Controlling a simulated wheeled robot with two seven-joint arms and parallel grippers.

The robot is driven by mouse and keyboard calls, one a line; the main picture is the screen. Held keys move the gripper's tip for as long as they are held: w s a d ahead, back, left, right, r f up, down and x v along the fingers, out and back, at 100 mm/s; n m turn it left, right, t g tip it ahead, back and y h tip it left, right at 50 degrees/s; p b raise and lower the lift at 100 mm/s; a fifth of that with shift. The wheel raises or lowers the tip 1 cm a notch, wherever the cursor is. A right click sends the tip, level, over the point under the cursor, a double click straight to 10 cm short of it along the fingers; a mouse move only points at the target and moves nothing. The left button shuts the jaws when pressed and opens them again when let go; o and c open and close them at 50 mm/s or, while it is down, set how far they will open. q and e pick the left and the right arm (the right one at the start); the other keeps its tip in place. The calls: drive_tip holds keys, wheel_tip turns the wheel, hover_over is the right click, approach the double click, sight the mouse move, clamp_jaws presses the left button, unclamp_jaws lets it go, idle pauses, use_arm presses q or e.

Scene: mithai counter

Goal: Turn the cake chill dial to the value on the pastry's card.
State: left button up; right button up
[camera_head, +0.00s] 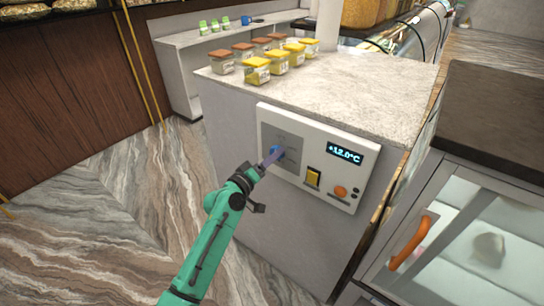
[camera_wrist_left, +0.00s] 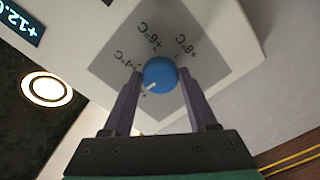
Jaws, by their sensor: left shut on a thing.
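The blue dial (camera_head: 277,152) sits on the white control panel (camera_head: 368,157) on the front of the counter. In the left wrist view the dial (camera_wrist_left: 160,72) lies between the two fingers of my left gripper (camera_wrist_left: 162,84), which is shut on it. Its white pointer mark aims to the lower left there, away from the printed +4, +6 and +8 °C marks, which appear upside down. In the head view my left gripper (camera_head: 270,158) reaches the dial from the lower left. The display (camera_head: 344,153) appears to read +12.0°C. I cannot make out a pastry's card. My right gripper is out of view.
A yellow switch (camera_head: 313,177) and an orange round button (camera_head: 340,191) sit right of the dial. Several lidded sweet boxes (camera_head: 257,71) stand on the countertop (camera_head: 350,85). A glass-fronted case with an orange handle (camera_head: 410,243) is at right. Open floor lies at left.

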use_arm(q)
drive_tip(key=shift+f+n, duration=0.15)
drive_tip(key=shift+n, duration=0.65)
drive_tip(key=shift+s+d, duration=0.1)
drive_tip(key=o, duration=1.4)
drive_tip(key=shift+c, duration=0.2)
drive_tip(key=b+v, duration=0.2)
drive_tip(key=v, duration=1.2)
drive_tip(key=shift+s, duration=0.2)
